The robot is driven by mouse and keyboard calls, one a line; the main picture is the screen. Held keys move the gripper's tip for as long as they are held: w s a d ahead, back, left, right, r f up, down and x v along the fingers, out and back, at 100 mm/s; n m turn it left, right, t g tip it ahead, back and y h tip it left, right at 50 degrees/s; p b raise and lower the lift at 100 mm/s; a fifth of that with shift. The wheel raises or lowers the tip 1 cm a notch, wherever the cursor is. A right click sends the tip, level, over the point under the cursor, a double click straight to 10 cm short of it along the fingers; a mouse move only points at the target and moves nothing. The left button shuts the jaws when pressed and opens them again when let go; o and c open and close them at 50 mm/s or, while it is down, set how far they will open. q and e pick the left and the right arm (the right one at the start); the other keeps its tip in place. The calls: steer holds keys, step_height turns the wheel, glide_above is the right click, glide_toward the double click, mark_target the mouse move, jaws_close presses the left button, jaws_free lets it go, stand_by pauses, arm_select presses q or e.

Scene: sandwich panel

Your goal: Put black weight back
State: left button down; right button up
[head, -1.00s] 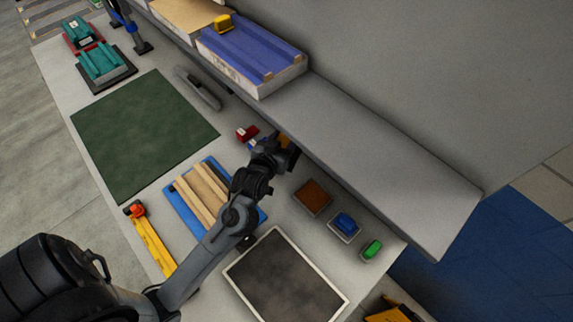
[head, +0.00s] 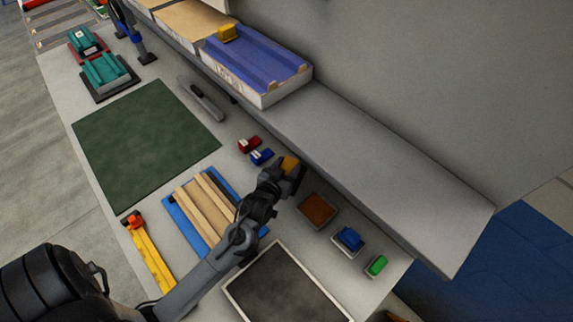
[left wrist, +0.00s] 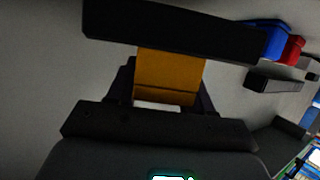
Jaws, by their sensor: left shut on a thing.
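My left gripper (head: 286,174) is shut on an orange block (head: 290,162), just in front of the grey shelf. In the left wrist view the orange block (left wrist: 169,75) sits between the two black fingers, with dark parts beside it and a small white patch at its lower end. I cannot tell whether those dark parts belong to the held thing or to my gripper. No separate black weight is clearly identifiable. A dark bar (left wrist: 274,82) lies at the right of the wrist view; I cannot tell what it is. My right gripper is not in view.
Red (head: 249,144) and blue (head: 261,157) blocks lie left of the gripper. A brown tray (head: 317,209), a blue block (head: 348,238) and a green block (head: 376,265) stand to its right. The shelf (head: 390,170) overhangs the back. The green mat (head: 145,140) is bare.

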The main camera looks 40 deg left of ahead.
arm_select(q)
steer(key=shift+f, duration=0.6)
steer(key=shift+f, duration=0.65)
steer(key=shift+c, duration=2.2)
jaws_free()
steer(key=shift+f, duration=0.3)
steer(key=shift+r, duration=0.15)
steer(key=shift+r+p+v, duration=0.15)
steer(key=shift+r+v, duration=0.1)
steer(key=shift+v, duration=1.75)
steer(key=shift+r+p+v, duration=0.15)
steer(key=shift+r+v, duration=0.1)
steer(key=shift+v, duration=1.7)
steer(key=shift+w+a, duration=0.1)
steer(key=shift+w, duration=0.1)
